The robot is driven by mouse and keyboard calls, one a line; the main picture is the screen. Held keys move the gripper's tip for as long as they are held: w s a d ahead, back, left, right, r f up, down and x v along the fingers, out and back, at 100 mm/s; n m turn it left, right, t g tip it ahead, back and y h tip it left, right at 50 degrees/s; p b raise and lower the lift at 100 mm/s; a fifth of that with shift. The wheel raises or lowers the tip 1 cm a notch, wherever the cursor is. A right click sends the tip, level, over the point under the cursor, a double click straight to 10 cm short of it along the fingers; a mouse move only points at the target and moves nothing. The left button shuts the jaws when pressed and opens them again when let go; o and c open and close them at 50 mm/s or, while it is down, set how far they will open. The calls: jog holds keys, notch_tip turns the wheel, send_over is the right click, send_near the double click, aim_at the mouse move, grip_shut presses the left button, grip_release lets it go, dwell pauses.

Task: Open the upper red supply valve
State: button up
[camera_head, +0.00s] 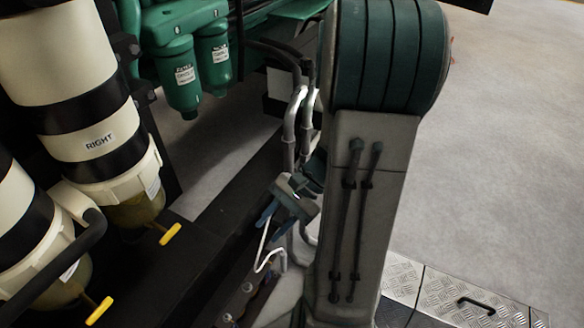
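No red supply valve can be made out. A tiny reddish speck shows at the right edge of the dark ribbed joint of my arm, too small to identify. My arm stands large in the middle and hides what is behind it. A small grey block with bluish prongs (283,204), left of the arm's grey link, looks like my gripper. It is small and partly covered, so its opening and any hold on something cannot be told. A thin white bent rod (264,248) hangs just below the prongs.
Cream and black filter canisters, one labelled RIGHT (98,142), stand at left with yellow drain taps (170,234) below. Green filter bowls (213,57) hang at upper left. Grey pipes (291,125) rise beside my arm. Open floor (490,170) and chequer plate (462,300) lie right.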

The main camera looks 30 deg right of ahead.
jog(key=d+f+m+t+h+b, duration=0.15)
jog(key=d+f+m+t, duration=0.25)
jog(key=d+m+t, duration=0.6)
jog(key=d+f+m+t+h, duration=0.2)
jog(key=d+f+m+t, duration=0.2)
jog(key=d+m+t, duration=0.6)
jog(key=w+a+g+b, duration=0.1)
jog(key=w, duration=0.3)
jog(key=w+a+g+b, duration=0.1)
jog(key=w, duration=0.4)
jog(key=w+g+b, duration=0.1)
jog(key=w, duration=0.3)
jog(key=shift+w+a+n, duration=0.25)
jog(key=shift+a+n, duration=0.05)
jog(key=shift+a, duration=0.1)
grip_shut()
